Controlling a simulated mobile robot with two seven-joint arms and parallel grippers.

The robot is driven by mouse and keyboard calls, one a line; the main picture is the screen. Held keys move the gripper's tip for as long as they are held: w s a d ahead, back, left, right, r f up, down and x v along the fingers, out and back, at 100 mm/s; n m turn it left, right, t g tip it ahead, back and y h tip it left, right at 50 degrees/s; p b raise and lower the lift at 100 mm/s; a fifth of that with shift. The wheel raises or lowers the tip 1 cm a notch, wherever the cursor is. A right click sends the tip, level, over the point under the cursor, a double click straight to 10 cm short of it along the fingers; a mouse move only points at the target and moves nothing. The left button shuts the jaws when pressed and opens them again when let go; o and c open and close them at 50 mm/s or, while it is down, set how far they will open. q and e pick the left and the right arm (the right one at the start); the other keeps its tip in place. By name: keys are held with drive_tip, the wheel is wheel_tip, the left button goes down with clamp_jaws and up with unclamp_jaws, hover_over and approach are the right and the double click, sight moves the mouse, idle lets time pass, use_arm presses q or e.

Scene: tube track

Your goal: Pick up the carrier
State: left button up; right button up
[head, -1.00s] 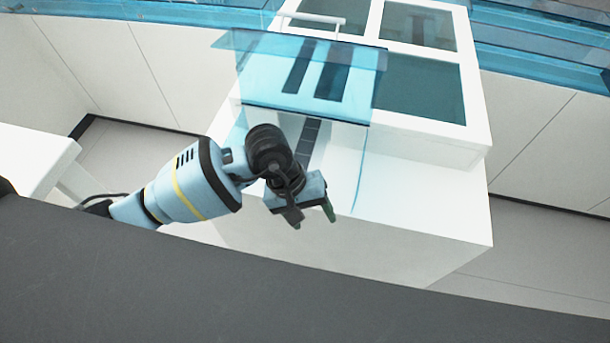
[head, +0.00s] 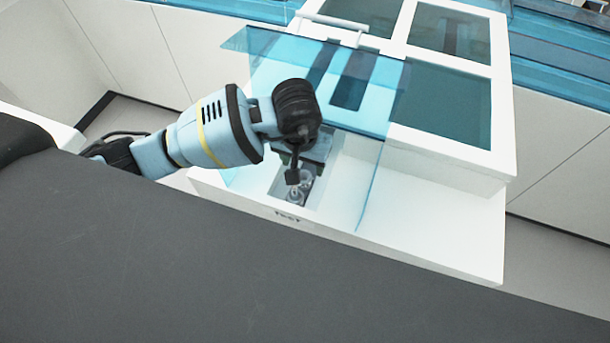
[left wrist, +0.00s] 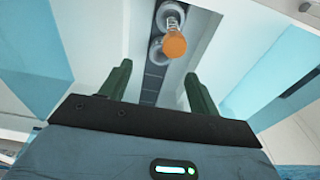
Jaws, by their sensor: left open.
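Two round grey-white carriers sit on the dark track (left wrist: 153,88) in the left wrist view. The farther carrier (left wrist: 170,13) appears to hold a clear tube with an orange cap (left wrist: 174,44). The second carrier (left wrist: 156,49) is partly behind the cap. My left gripper (left wrist: 158,72) is open and empty, its two dark green fingers on either side of the track, short of the carriers in the picture. In the head view, the carriers (head: 297,193) show small and blurred just below my left gripper (head: 312,155), whose fingers are mostly hidden there. My right gripper is not in view.
A translucent blue cover (head: 275,75) stands over the track beside and behind my left wrist. The white cabinet (head: 440,225) has a clear top at right. A dark grey surface (head: 250,280) fills the foreground.

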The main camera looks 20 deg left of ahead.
sight(304, 174)
use_arm(q)
drive_tip(key=shift+f, duration=0.95)
drive_tip(key=shift+w+f, duration=0.15)
drive_tip(key=shift+f, duration=0.3)
drive_tip(key=shift+w+a+f, duration=0.1)
drive_tip(key=shift+w+f, duration=0.15)
drive_tip(key=shift+f, duration=0.9)
drive_tip(key=shift+w+f, duration=0.2)
drive_tip(key=shift+f, duration=0.95)
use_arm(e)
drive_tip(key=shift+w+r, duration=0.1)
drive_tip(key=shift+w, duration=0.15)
use_arm(q)
drive_tip(key=shift+c, duration=0.4)
drive_tip(key=c, duration=0.7)
drive_tip(key=shift+c, duration=0.4)
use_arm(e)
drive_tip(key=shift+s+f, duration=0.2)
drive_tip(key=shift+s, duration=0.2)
